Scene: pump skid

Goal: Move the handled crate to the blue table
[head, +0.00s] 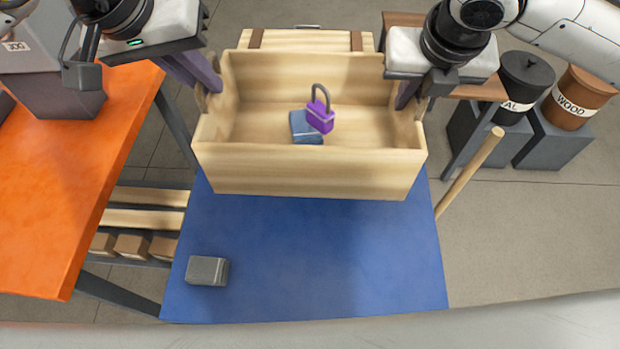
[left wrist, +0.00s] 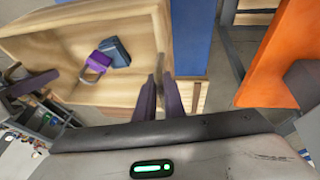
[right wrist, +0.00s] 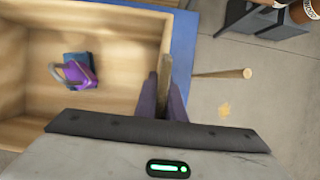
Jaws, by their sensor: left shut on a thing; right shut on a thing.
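The handled crate (head: 308,172) is a pale wooden box over the far part of the blue table (head: 310,255). Inside it lie a purple padlock (head: 320,117) and a blue block (head: 303,128). My left gripper (head: 212,88) is shut on the crate's left end; the left wrist view shows its fingers (left wrist: 159,97) on either side of a wooden piece. My right gripper (head: 405,95) is shut on the right end, and the right wrist view shows its fingers (right wrist: 163,95) around a wooden piece. I cannot tell whether the crate's underside touches the table.
A grey block (head: 207,270) sits on the blue table's near left. An orange table (head: 70,180) stands at left. A wooden rod (head: 470,172) sticks out on the right. Black (head: 525,80) and brown (head: 577,97) bins stand at far right. The table's near middle is clear.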

